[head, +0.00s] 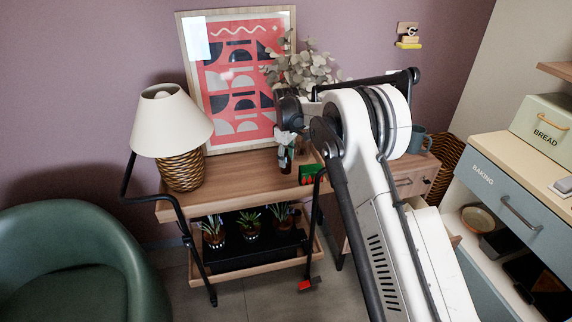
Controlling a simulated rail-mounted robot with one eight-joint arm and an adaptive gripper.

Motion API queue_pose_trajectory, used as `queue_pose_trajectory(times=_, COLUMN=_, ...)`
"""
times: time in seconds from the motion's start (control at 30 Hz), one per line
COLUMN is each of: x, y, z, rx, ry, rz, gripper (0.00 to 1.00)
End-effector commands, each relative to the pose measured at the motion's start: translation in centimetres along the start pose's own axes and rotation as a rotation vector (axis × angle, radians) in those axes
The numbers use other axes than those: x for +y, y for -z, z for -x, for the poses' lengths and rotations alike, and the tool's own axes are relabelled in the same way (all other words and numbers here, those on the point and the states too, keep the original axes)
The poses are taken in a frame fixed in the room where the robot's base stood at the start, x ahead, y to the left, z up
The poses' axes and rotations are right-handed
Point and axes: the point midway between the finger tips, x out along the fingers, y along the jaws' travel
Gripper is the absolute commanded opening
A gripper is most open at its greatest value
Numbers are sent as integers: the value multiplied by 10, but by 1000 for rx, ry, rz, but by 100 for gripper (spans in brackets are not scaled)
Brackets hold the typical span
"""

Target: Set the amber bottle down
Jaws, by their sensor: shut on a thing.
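The amber bottle (285,163) is a small dark brown bottle, roughly upright, over the wooden top of the trolley (235,168). My gripper (287,141) points down from the end of my arm and is shut on the bottle's upper part. The fingers are small in this view and cover the bottle's top. I cannot tell whether the bottle's base touches the wooden top or hangs just above it.
A green and red box (310,174) lies just right of the bottle. A lamp (178,135) with a wicker base stands at the left. A framed print (238,85) and a leafy plant (300,68) are behind. A blue-grey mug (417,140) stands right. Wood between lamp and bottle is clear.

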Motion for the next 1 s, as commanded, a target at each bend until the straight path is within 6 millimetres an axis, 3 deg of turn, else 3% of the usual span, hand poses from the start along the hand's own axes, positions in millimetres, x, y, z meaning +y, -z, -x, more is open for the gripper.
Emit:
queue_pose_trajectory(times=0.13, x=0, y=0, z=-22, rx=0, ry=0, rz=0, gripper=3)
queue_pose_trajectory(times=0.57, x=0, y=0, z=-28, rx=0, ry=0, rz=0, gripper=3)
queue_pose_trajectory(times=0.6, x=0, y=0, z=-27, rx=0, ry=0, rz=0, gripper=39)
queue_pose_trajectory(times=0.7, x=0, y=0, z=-27, rx=0, ry=0, rz=0, gripper=52)
queue_pose_trajectory(times=1.0, x=0, y=0, z=-25, rx=0, ry=0, rz=0, gripper=53)
